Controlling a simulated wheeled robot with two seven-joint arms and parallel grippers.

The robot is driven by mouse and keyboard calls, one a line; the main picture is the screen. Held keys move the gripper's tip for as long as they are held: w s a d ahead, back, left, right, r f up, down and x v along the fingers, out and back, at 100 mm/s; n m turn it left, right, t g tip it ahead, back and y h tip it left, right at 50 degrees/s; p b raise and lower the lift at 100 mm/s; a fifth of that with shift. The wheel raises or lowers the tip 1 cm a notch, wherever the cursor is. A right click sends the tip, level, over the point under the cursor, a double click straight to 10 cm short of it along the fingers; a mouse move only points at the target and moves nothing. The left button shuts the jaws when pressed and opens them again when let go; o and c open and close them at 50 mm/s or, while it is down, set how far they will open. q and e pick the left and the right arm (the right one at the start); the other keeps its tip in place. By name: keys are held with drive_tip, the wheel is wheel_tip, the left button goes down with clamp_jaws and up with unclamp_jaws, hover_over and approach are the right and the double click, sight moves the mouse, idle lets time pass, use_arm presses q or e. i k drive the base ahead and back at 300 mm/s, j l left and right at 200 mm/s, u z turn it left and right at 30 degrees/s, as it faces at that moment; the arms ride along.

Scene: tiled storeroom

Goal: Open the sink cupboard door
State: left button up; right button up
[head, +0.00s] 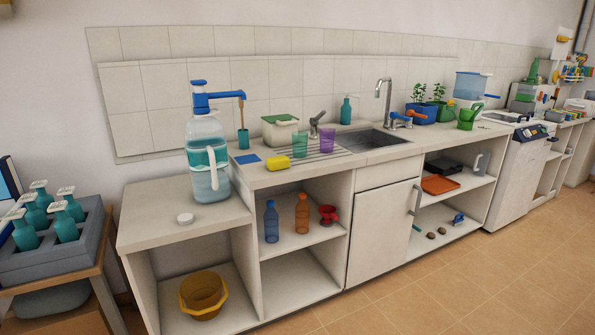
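The sink cupboard door (379,234) is a plain off-white panel below the sink (372,141). It looks shut, flush with the cabinet front. Its grey vertical bar handle (416,200) is on the right side of the door, near the upper edge. Neither of my grippers shows in the head view, so nothing of mine is seen touching the door or handle.
Open shelves flank the door, with bottles (271,221) at left and a red tray (444,184) at right. A large water jug (207,158) stands on the lower counter. A crate of teal bottles (57,243) is at far left. The tiled floor (470,275) before the door is clear.

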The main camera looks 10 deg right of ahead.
sight(383, 217)
drive_tip(key=i+l+z, duration=0.2)
drive_tip(key=i+z, duration=0.7)
drive_tip(key=i+j+z, duration=0.1)
drive_tip(key=i+z, duration=0.35)
